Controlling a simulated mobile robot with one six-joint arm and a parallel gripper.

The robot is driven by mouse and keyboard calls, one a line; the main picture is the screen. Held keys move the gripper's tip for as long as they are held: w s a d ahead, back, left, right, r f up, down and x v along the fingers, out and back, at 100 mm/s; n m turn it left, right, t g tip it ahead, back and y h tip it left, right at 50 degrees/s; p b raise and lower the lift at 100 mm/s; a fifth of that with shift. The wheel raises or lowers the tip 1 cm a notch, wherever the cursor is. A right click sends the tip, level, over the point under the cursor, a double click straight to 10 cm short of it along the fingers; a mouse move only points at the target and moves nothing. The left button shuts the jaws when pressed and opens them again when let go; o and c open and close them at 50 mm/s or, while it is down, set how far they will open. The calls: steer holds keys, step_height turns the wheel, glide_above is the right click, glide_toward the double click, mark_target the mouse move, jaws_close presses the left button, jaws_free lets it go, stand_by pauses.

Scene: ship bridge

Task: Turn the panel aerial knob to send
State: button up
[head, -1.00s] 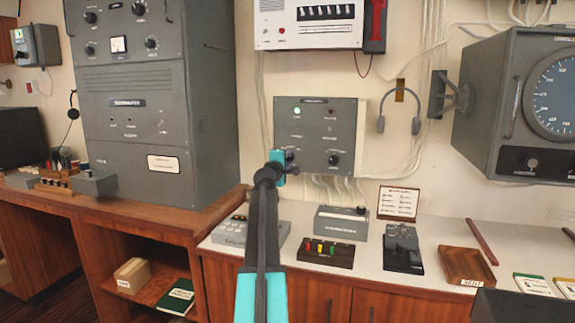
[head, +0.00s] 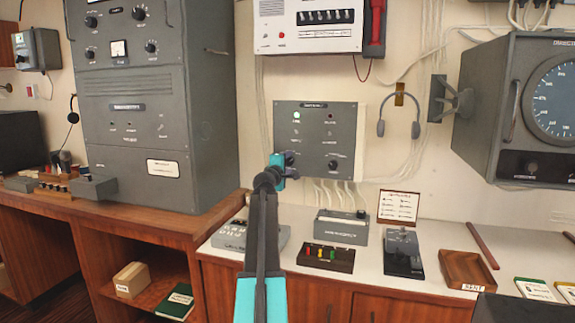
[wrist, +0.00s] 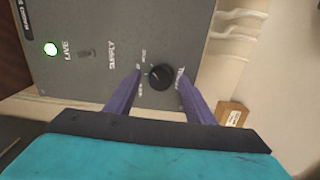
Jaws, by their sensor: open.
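The grey panel (head: 318,125) hangs on the wall above the counter. In the wrist view a round black knob (wrist: 161,76) on the panel sits between the two fingers of my gripper (wrist: 159,77). Small gaps show between knob and fingers, so the jaws look open around it. Lettering around the knob is too blurred to read. A second black knob (head: 332,166) is at the panel's lower right. A lit lamp (wrist: 51,49) marked LIVE and a SUPPLY switch (wrist: 87,53) are in line with the gripped-around knob.
A tall grey cabinet (head: 205,110) stands left of the panel. A white unit (head: 307,40) with a red handset (head: 376,25) hangs above. Headphones (head: 399,117) hang at the right. Grey boxes, including one with a top knob (head: 340,229), stand on the counter below.

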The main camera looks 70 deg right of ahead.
steer(key=a, duration=1.3)
steer(key=shift+s+a+b, duration=0.3)
steer(key=shift+s, duration=0.1)
steer(key=shift+r, duration=0.1)
stand_by(0.4)
